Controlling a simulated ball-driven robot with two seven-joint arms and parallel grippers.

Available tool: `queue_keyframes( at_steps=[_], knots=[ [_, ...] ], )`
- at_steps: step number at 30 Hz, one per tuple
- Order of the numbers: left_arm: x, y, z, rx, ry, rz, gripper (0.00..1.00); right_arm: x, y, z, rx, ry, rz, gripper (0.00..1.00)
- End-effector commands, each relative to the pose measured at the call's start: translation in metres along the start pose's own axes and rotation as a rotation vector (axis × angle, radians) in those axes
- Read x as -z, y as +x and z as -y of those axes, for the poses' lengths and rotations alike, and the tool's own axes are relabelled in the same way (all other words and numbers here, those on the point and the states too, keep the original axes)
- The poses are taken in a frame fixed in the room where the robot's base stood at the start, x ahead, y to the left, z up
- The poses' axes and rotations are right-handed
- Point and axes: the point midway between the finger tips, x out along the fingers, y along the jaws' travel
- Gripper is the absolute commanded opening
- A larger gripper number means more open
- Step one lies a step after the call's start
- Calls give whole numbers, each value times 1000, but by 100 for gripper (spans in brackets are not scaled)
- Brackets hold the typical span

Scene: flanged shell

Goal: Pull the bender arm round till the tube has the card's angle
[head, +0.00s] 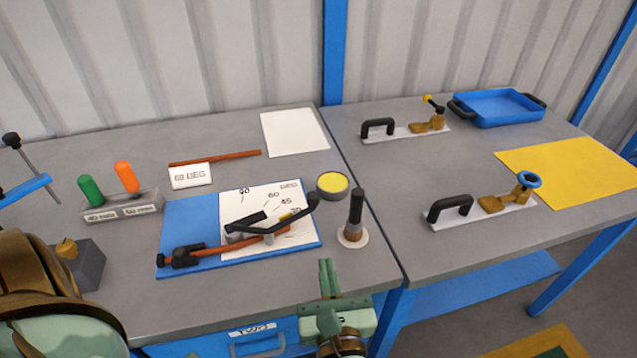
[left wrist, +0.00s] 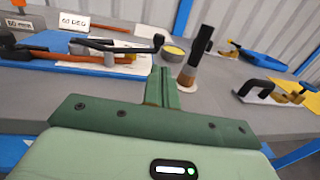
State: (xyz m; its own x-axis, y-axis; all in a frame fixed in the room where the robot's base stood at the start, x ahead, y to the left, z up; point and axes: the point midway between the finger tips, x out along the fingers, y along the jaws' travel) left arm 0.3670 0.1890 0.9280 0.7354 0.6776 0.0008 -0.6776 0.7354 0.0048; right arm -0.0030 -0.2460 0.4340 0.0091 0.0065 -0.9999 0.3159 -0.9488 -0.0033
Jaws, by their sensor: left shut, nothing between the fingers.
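The tube bender sits on a blue plate (head: 190,222) with a white dial marked 90, 60, 45 and 30. Its black bender arm (head: 280,219) reaches to the right over the dial and also shows in the left wrist view (left wrist: 115,44). The copper tube (head: 225,249) lies in the bender and looks nearly straight; the arm partly hides it. The card (head: 190,176) stands behind and reads 60 DEG. My right gripper is out of view.
A dark-handled brush (head: 355,215) stands right of the plate, near my left gripper. A yellow-topped tin (head: 333,184) is by the arm's end. A block with green and orange pegs (head: 122,205) stands left. Toggle clamps (head: 480,208) are on the right bench.

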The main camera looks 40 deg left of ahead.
Motion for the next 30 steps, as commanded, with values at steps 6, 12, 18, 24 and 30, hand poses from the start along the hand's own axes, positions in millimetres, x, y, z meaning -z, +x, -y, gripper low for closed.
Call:
queue_keyframes(
  at_steps=[6, 12, 18, 24, 30],
  knots=[
    [0, 10, -2, -2, -6, -2, 0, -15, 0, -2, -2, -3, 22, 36],
    [-1, 51, -2, -1, -5, 1, 0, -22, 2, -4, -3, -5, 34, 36],
    [0, 93, -2, -1, -4, 0, 0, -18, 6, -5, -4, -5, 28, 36],
    [0, 123, -2, 0, -3, -2, 0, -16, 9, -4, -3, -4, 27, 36],
    [0, 135, -2, -1, -4, -3, 0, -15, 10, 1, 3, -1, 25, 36]
  ],
)
